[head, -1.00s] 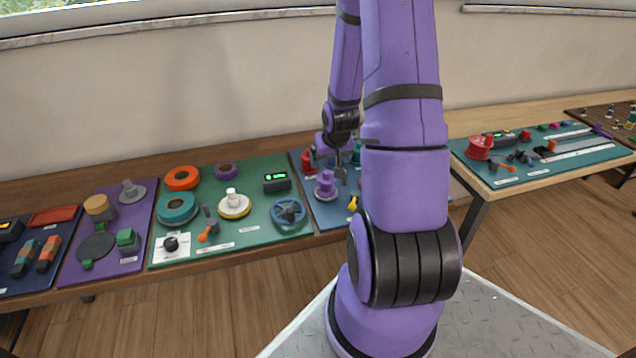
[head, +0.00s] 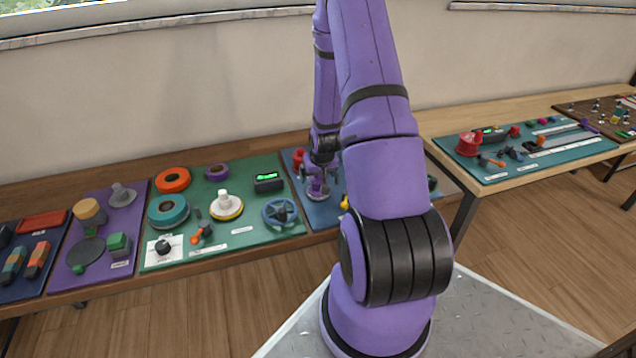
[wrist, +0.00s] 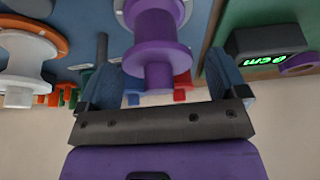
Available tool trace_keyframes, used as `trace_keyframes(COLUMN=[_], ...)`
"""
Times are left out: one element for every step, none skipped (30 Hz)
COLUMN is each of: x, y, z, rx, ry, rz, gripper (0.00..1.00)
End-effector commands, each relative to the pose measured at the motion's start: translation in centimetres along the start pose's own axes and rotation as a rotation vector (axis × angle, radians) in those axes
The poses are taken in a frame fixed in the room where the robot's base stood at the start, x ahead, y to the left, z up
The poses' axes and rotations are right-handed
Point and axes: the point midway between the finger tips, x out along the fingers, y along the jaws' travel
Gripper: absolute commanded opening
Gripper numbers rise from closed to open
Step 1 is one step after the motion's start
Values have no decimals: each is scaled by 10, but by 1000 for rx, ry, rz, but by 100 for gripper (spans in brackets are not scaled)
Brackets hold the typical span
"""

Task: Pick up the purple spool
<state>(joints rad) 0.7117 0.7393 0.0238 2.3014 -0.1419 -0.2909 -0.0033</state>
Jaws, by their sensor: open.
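The purple spool (wrist: 155,35) is upright on the blue mat, with its narrow post end toward my gripper. In the head view the spool (head: 317,190) is partly hidden by my gripper (head: 324,172), which is right over it. In the wrist view my gripper (wrist: 163,82) is open. Its two dark blue fingers stand on either side of the spool's near end, with a gap on both sides. The gripper is not closed on anything.
A red spool (head: 298,158) stands just behind the purple one on the blue mat. A green mat (head: 243,243) with a display box (head: 268,183) and a blue handwheel (head: 280,212) lies to the left. The wrist view shows a white spool (wrist: 25,55) beside the purple one.

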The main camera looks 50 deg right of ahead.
Motion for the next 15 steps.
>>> trace_keyframes(x=[4,6,7,8,8,9,9,8,8,8,8,8,8,8,8], y=[0,0,0,0,0,0,0,0,0,0,0,0,0,0,0], z=[0,0,0,0,0,0,0,0,0,0,0,0,0,0,0], rx=[0,0,0,0,0,0,0,0,0,0,0,0,0,0,0], ry=[-1,-1,-1,-1,-1,0,0,0,0,0,0,0,0,0,0], rz=[0,0,0,0,0,0,0,0,0,0,0,0,0,0,0], gripper=[92,92,92,92,92,92,92,92,92,92,92,82,75,68,59])
